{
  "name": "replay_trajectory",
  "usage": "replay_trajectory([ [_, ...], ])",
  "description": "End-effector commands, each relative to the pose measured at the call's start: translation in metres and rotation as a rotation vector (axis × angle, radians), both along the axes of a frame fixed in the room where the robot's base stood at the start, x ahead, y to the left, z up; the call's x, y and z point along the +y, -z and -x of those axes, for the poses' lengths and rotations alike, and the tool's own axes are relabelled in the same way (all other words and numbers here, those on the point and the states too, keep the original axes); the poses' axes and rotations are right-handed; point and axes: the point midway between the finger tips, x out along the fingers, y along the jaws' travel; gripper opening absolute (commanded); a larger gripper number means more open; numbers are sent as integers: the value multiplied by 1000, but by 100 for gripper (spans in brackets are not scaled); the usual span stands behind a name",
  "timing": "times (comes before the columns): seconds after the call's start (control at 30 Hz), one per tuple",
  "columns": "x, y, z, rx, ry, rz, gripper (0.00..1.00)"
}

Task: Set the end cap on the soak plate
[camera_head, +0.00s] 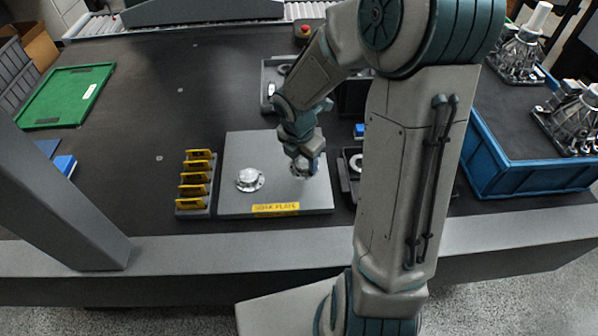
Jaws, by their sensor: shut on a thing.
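The soak plate (237,203) is a flat grey square on the dark table, with a yellow label at its front edge. A silver flanged part (250,180) sits on the left half of the plate. My gripper (304,168) points down over the right half of the plate. It is shut on a silver metal part, the end cap (298,169), which is mostly hidden by the fingers. I cannot tell whether the end cap touches the plate.
A rack with several yellow tags (196,183) stands left of the plate. Dark trays (346,186) with parts stand to the right and behind. A green tray (66,95) lies far left. A blue crate (520,178) with metal housings is at right.

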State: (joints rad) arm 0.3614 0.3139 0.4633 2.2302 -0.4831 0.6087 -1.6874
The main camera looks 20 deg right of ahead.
Motion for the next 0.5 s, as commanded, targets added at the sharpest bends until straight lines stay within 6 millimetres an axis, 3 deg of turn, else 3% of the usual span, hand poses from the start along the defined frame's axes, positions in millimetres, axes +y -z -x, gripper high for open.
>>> replay_trajectory([
  [0.2, 10, 11, -3, 1, 0, 1, 16],
  [0.5, 9, 47, -3, 0, 1, 1, 16],
])
